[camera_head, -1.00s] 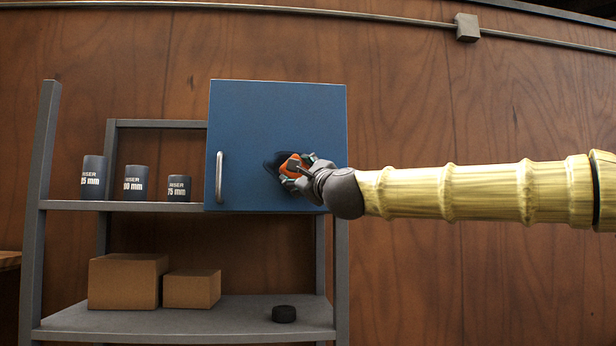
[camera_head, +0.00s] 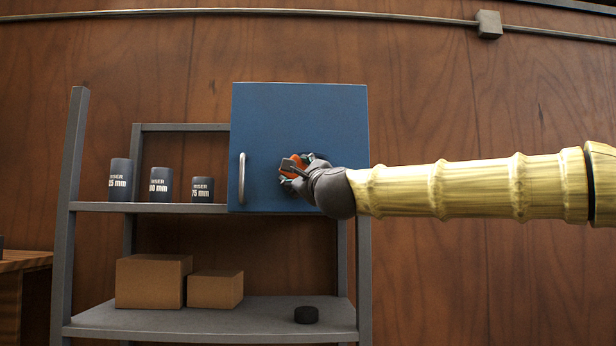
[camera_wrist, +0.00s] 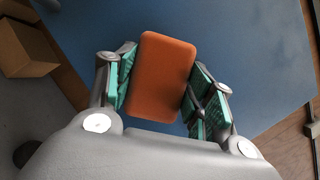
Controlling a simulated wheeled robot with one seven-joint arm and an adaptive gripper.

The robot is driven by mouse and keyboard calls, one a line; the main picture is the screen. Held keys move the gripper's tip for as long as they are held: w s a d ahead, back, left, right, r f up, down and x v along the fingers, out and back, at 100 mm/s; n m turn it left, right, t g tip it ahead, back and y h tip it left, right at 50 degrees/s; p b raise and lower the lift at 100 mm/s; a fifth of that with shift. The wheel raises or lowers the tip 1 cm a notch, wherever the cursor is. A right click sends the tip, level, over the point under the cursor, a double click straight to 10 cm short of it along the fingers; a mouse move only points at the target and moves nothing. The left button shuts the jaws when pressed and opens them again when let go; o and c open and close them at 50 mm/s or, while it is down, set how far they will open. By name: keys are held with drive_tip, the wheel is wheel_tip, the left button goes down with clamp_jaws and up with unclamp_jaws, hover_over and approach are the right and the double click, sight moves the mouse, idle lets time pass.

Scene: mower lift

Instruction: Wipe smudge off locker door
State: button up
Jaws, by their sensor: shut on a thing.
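The blue locker door (camera_head: 265,120) is closed, with a vertical metal handle (camera_head: 242,178) near its left edge. It also fills the back of the wrist view (camera_wrist: 245,55). My gripper (camera_head: 293,172) is at the lower middle of the door, reaching in from the right. It is shut on an orange block (camera_wrist: 160,75), held between its two green-padded fingers. The block shows small in the head view (camera_head: 294,161), at or very near the door face. A dark patch shows just behind the gripper; I cannot tell smudge from shadow.
Grey shelving (camera_head: 150,207) stands left of and below the door, with three dark riser cylinders (camera_head: 161,184) on the upper shelf. Two cardboard boxes (camera_head: 150,282) and a black puck (camera_head: 306,315) sit on the lower shelf. A wooden table edge (camera_head: 25,260) is at far left.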

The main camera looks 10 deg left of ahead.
sight(284, 174)
drive_tip(key=shift+s+a, duration=0.3)
drive_tip(key=shift+a, duration=0.6)
drive_tip(key=shift+s+a, duration=0.25)
drive_tip(key=shift+a, duration=0.65)
drive_tip(key=shift+r+p, duration=0.9)
drive_tip(key=shift+r, duration=0.6)
drive_tip(key=shift+w+d, duration=0.1)
drive_tip(key=shift+d, duration=0.05)
drive_tip(key=shift+w+d+b, duration=0.55)
drive_tip(key=shift+w+d, duration=0.1)
drive_tip(key=shift+d, duration=1.65)
drive_tip(key=shift+w+d+b, duration=0.5)
drive_tip(key=shift+w+d, duration=0.15)
drive_tip(key=shift+d, duration=1.6)
drive_tip(key=shift+w+d+b, duration=0.55)
drive_tip(key=shift+w+d, duration=0.1)
drive_tip(key=shift+d, duration=1.65)
drive_tip(key=shift+f, duration=0.1)
drive_tip(key=shift+a, duration=0.1)
drive_tip(key=shift+s+a+b, duration=0.2)
drive_tip(key=shift+s+a, duration=0.45)
drive_tip(key=shift+a, duration=1.65)
drive_tip(key=shift+s+a+b, duration=0.15)
drive_tip(key=shift+s+a, duration=0.55)
drive_tip(key=shift+a, duration=1.6)
drive_tip(key=shift+s+a+b, duration=0.2)
drive_tip(key=shift+s+a, duration=0.45)
drive_tip(key=shift+a, duration=1.65)
